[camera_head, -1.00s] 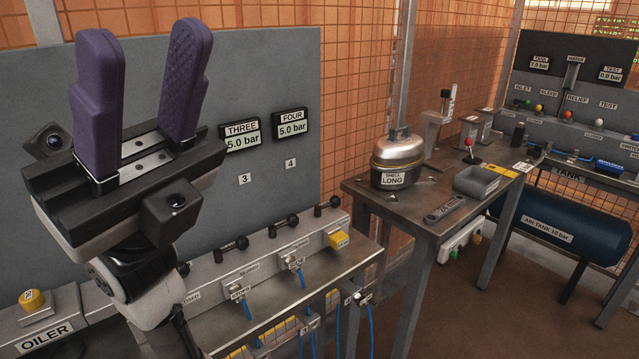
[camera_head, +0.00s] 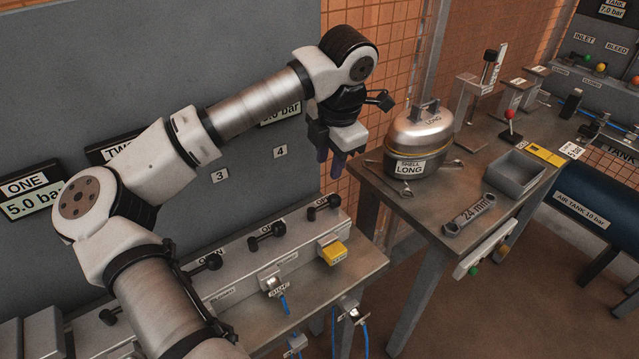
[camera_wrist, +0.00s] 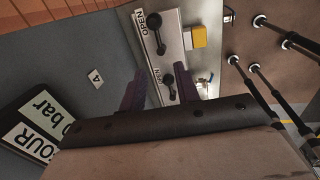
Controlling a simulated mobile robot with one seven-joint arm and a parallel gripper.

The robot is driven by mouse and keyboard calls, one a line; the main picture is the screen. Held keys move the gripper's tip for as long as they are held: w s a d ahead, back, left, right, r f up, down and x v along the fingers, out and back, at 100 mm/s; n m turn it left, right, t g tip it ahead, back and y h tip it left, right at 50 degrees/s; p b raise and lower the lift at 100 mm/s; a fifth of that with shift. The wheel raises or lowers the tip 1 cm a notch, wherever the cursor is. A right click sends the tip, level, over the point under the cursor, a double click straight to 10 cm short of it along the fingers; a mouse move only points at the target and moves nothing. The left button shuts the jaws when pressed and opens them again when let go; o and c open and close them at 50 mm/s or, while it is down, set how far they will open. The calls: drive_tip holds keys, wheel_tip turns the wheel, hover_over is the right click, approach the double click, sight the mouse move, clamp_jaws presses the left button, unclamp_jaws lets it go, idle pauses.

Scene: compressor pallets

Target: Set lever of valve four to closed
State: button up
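The lever I take for valve four (camera_head: 325,205) is black and the rightmost in the row on the grey bench block, beside an OPEN label. In the wrist view, two black levers show: the upper one (camera_wrist: 155,28) by the yellow block, and a lower one (camera_wrist: 184,82) seen between my fingers. My gripper (camera_head: 335,168), with purple fingers, points down above and behind the right end of the row. In the wrist view my gripper (camera_wrist: 175,70) is open, its fingers apart with nothing held. Neither finger visibly touches a lever.
A yellow block (camera_head: 333,252) sits in front of the rightmost lever. The grey panel (camera_head: 235,60) with gauges stands behind. The side table (camera_head: 420,205) at right holds a metal shell (camera_head: 418,140), a wrench (camera_head: 469,214) and a grey tray (camera_head: 515,175).

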sight(318, 208)
drive_tip(key=f+p, duration=0.1)
drive_tip(key=f, duration=0.3)
drive_tip(key=w+a+f+p, duration=0.1)
drive_tip(key=f, duration=0.4)
drive_tip(key=w+a+f+p, duration=0.1)
drive_tip(key=f, duration=0.3)
drive_tip(key=shift+f+p, duration=0.25)
drive_tip(key=shift+p, duration=0.15)
drive_tip(key=shift+c, duration=0.4)
clamp_jaws()
